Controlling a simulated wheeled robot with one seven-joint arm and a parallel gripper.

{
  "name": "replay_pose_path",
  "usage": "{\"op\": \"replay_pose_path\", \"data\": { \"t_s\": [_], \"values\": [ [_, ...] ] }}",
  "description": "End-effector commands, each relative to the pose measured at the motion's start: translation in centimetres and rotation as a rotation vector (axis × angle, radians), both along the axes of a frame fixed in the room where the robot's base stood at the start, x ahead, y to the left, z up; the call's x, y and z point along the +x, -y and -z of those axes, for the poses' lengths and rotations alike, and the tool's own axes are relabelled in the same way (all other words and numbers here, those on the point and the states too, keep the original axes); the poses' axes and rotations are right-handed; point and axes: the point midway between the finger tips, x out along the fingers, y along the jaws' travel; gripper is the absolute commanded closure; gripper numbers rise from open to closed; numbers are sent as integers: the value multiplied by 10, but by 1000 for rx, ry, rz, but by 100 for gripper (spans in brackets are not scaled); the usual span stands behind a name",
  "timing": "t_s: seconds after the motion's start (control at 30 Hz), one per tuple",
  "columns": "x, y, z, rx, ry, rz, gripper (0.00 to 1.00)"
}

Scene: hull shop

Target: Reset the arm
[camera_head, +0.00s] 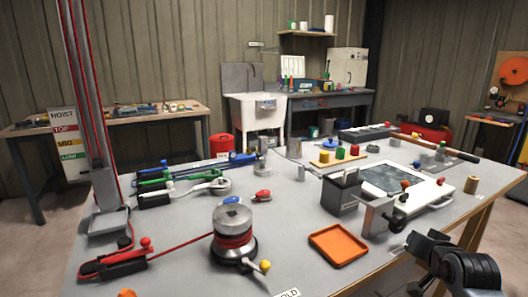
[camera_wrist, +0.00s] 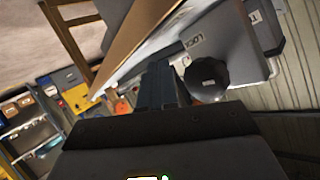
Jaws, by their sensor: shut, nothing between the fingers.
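My arm (camera_head: 455,265) shows as dark, rounded links at the lower right of the head view, beside the workbench's right side. My gripper (camera_wrist: 157,72) shows in the wrist view as two dark fingers lying together, with nothing between them. The fingers appear in front of the tilted edge of a bench. A black round knob (camera_wrist: 207,78) appears just right of the fingers; whether they touch cannot be told. The fingertips cannot be made out clearly in the head view.
The grey workbench (camera_head: 165,262) carries a winch drum (camera_head: 233,233), an orange tray (camera_head: 338,244), a white-framed hatch (camera_head: 447,189) and several clamps. A hoist column (camera_head: 88,100) rises at the left. A sink (camera_head: 257,112) stands behind. Open floor (camera_head: 35,225) lies at the left.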

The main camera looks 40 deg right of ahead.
Motion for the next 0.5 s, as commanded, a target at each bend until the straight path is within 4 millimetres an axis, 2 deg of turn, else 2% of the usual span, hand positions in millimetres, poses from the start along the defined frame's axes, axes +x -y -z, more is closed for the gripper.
{"op": "replay_pose_path", "data": {
  "t_s": [0.03, 0.37, 0.5],
  "values": [
    [2, -19, 5, -32, -33, -52, 100],
    [9, -130, 24, -212, -136, -353, 100],
    [0, -191, 27, -281, -157, -507, 100]
  ]
}}
